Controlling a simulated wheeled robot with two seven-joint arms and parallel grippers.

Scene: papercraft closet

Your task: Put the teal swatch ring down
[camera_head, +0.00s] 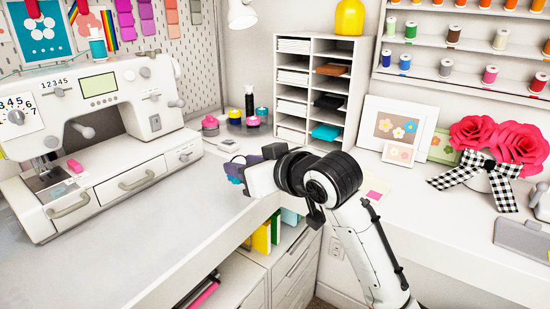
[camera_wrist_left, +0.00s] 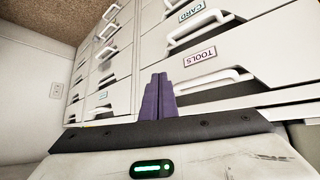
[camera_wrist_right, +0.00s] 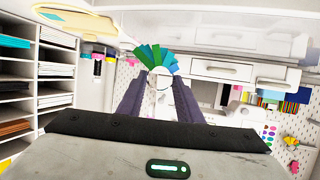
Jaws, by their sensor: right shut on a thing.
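The teal swatch ring shows in the right wrist view as a fan of teal and green strips (camera_wrist_right: 155,58) just beyond my fingertips. My right gripper (camera_wrist_right: 158,85) is shut on it, its purple fingers a little apart with a pale part between them. In the head view, my right gripper (camera_head: 236,167) is over the white worktop near the inner corner, and only a small blue-teal bit of the ring shows there. Its height above the worktop is hard to tell. My left gripper (camera_wrist_left: 157,95) is shut and empty, in front of drawers.
A sewing machine (camera_head: 90,110) stands at the left. Several small pots and a bottle (camera_head: 249,100) stand behind my right gripper. A paper shelf (camera_head: 318,85) fills the corner. Frames (camera_head: 395,130) and paper flowers (camera_head: 495,145) are on the right worktop. The front-left worktop (camera_head: 140,225) is clear.

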